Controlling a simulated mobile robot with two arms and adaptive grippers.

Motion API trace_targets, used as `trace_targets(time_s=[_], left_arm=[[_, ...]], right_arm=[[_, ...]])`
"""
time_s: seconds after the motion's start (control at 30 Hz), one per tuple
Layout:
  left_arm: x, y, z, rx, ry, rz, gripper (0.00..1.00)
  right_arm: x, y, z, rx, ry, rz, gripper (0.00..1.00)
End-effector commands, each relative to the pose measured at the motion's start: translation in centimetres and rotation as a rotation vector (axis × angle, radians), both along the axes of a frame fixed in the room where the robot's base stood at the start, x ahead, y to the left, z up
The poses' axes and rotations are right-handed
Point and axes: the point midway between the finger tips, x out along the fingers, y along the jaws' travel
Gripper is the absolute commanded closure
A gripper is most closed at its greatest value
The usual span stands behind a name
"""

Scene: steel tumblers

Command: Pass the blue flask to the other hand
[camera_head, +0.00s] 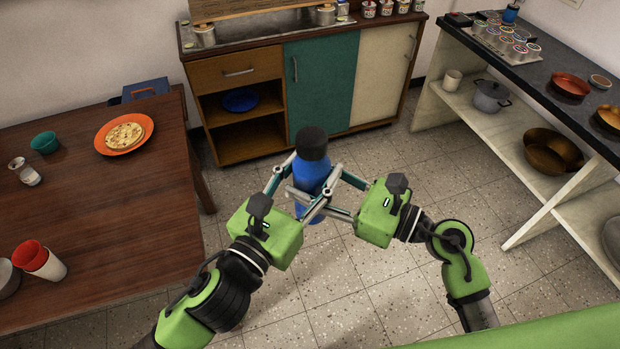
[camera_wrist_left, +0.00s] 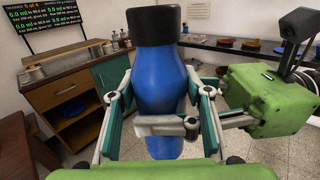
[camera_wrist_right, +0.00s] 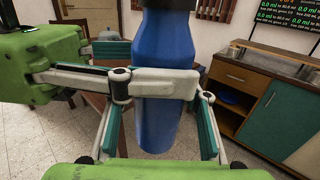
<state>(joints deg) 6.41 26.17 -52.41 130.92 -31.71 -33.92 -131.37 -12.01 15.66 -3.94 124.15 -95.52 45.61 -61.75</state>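The blue flask (camera_head: 312,176) with a black cap stands upright in the air between my two grippers. My left gripper (camera_head: 308,182) has its fingers on both sides of the flask. In the left wrist view the flask (camera_wrist_left: 160,85) fills the space between these fingers, and they seem to touch it. My right gripper (camera_head: 322,190) also has its fingers on either side of the flask. In the right wrist view the flask (camera_wrist_right: 165,115) sits between them, seemingly in contact. A finger of the other gripper crosses in front of the flask in each wrist view.
A wooden table (camera_head: 110,230) at left carries an orange plate (camera_head: 124,134) and cups. A cabinet (camera_head: 290,90) stands behind, and a dark counter (camera_head: 560,85) with pans is at right. The floor beneath the flask is clear. The grippers are very close together.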

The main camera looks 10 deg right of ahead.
Motion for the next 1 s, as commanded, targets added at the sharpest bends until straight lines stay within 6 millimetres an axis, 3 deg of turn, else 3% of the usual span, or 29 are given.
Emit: trace_targets(time_s=[0.07,0.47,0.8,1.0], left_arm=[[0.0,0.0,0.2,-0.002,-0.002,0.000,0.37],[-0.3,0.3,-0.1,0.001,0.001,0.001,0.37],[-4.5,3.3,-0.2,0.002,0.004,0.000,0.37],[-5.8,4.3,-0.1,0.000,0.000,0.000,0.37]], right_arm=[[-0.2,0.2,0.2,0.003,-0.001,0.006,0.92],[-0.1,0.1,0.2,0.002,-0.002,0.003,0.92],[-0.1,0.1,0.2,0.002,-0.002,0.003,0.92],[-0.1,0.1,0.2,0.002,-0.002,0.003,0.92]])
